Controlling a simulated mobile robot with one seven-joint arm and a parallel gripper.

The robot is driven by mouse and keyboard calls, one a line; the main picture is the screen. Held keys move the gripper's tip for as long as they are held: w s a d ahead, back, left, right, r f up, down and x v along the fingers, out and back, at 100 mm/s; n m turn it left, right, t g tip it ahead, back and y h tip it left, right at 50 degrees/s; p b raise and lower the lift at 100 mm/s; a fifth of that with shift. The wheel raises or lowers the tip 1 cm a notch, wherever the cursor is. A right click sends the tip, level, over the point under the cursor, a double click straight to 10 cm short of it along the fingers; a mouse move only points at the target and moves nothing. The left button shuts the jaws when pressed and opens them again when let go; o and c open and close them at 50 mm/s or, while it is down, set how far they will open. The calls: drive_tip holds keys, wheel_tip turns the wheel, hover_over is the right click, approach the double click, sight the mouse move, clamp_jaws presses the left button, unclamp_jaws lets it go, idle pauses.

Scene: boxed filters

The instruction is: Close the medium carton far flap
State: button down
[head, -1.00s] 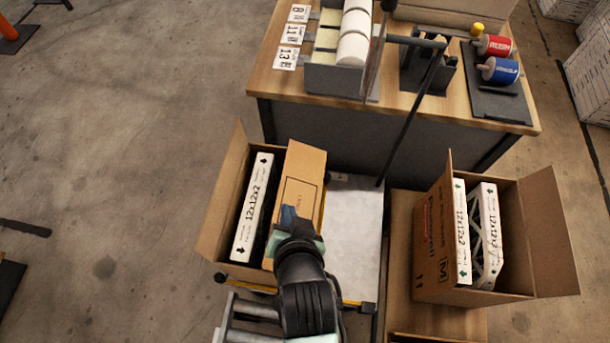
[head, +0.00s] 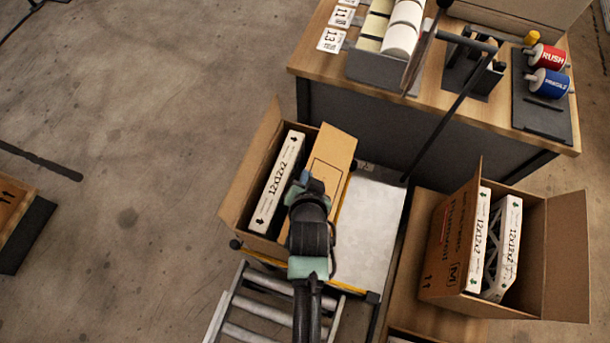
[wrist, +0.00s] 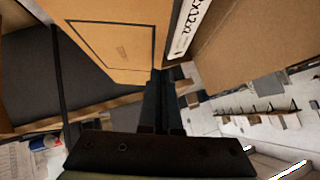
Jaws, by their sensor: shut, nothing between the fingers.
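An open carton (head: 240,205) stands on the scale at the centre of the head view. Its left flap (head: 255,150) stands up and leans outward. A tan panel with a printed rectangle, apparently its right flap (head: 332,148), slants along the right side. A white 12x12x2 filter box (head: 278,180) stands inside. My gripper (head: 305,182) is shut and empty at the near part of that panel; contact is unclear. In the wrist view the closed fingers (wrist: 160,105) lie beside the panel (wrist: 115,40) and the filter box (wrist: 188,25). An M-marked carton (head: 447,250) stands open at right.
A wooden bench (head: 440,105) with label rolls, tape and stamps stands behind. A dark pole (head: 440,120) rises right of the carton. A bare metal plate (head: 370,215) lies right of it, and conveyor rollers (head: 255,310) in front. The floor at left is mostly clear.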

drive_tip(key=shift+w+a+f, duration=0.1)
drive_tip(key=shift+a+f, duration=0.1)
drive_tip(key=shift+f, duration=0.4)
drive_tip(key=shift+a+f, duration=0.15)
drive_tip(key=shift+f, duration=0.25)
drive_tip(key=f+b, duration=0.1)
drive_tip(key=a+f, duration=0.1)
drive_tip(key=f+b, duration=0.1)
drive_tip(key=shift+w+a+b, duration=0.25)
drive_tip(key=shift+a+b, duration=0.1)
drive_tip(key=shift+r, duration=0.1)
